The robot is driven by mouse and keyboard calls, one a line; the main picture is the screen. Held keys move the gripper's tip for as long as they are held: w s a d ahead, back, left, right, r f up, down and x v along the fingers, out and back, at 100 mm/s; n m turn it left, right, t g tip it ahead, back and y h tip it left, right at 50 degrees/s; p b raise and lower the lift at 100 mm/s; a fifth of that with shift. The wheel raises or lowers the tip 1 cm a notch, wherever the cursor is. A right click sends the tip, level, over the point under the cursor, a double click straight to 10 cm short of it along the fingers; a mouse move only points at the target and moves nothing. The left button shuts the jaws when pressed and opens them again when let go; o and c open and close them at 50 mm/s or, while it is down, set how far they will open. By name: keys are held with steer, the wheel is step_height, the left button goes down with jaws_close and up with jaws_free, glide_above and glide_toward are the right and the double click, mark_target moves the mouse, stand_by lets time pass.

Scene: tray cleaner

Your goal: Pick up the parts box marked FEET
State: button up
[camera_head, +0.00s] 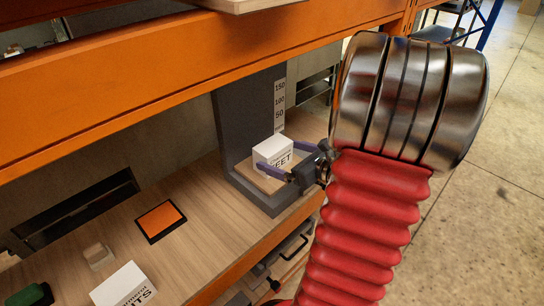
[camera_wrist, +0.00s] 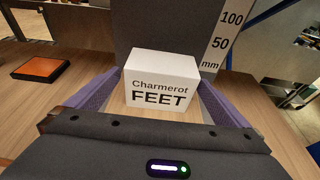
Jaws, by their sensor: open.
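The white parts box marked FEET (camera_wrist: 160,86) stands upright on a small wooden platform of a dark grey stand with a millimetre scale. It also shows in the head view (camera_head: 272,151), partly hidden by my gripper. My gripper (camera_head: 270,156) is open, with one purple finger on each side of the box. In the wrist view, the box sits between the fingers of my gripper (camera_wrist: 155,98), with gaps visible near its sides. I cannot tell whether either finger touches it.
The dark stand (camera_head: 245,125) rises behind the box. An orange shelf beam (camera_head: 180,75) crosses above. On the wooden shelf lie an orange pad (camera_head: 161,220), another white box (camera_head: 125,288), a small beige block (camera_head: 98,256) and a green item (camera_head: 28,296).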

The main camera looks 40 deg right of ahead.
steer(key=shift+f+x, duration=0.1)
steer(key=shift+x, duration=1.05)
steer(key=shift+f+x, duration=0.15)
steer(key=shift+x, duration=0.95)
steer(key=shift+d, duration=0.15)
steer(key=shift+c, duration=0.4)
steer(key=c, duration=1.1)
